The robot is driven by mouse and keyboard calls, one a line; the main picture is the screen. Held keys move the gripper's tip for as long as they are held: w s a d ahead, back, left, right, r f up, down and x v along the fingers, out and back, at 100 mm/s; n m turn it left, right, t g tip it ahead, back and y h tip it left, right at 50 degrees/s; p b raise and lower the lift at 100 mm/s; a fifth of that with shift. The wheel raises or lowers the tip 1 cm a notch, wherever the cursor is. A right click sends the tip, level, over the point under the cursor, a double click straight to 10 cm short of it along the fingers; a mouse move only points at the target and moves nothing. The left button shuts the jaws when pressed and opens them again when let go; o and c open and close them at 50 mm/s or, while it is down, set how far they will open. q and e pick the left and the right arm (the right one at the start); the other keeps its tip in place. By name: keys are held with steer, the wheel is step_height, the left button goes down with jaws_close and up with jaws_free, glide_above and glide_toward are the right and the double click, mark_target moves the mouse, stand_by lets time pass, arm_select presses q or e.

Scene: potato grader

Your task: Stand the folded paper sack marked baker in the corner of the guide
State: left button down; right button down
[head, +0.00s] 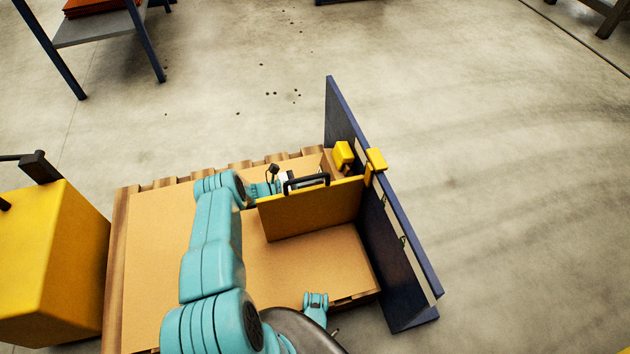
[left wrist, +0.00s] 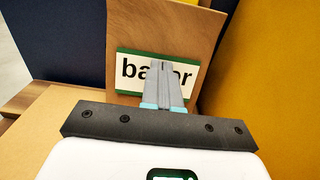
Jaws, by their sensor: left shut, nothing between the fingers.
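The folded paper sack marked baker (left wrist: 185,30) is brown with a green-edged white label. In the left wrist view it stands close to upright, between a dark blue wall on the left and a yellow wall on the right. The guide shows in the head view as a tall dark blue board (head: 385,235) and a yellow panel (head: 310,212) meeting it. My left gripper (left wrist: 168,66) is shut and empty, its fingertips in front of the label, hiding its middle letters. Whether they touch the sack I cannot tell. My right gripper is not in view.
The guide stands on a board-topped pallet (head: 310,265). A yellow box (head: 45,265) stands at left. Floor beyond is mostly clear.

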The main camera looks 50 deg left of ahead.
arm_select(q)
steer(key=shift+s+a, duration=0.1)
steer(key=shift+s, duration=0.05)
steer(key=p+v, duration=0.1)
steer(key=v, duration=1.5)
steer(key=shift+s+a, duration=0.1)
steer(key=shift+s, duration=0.05)
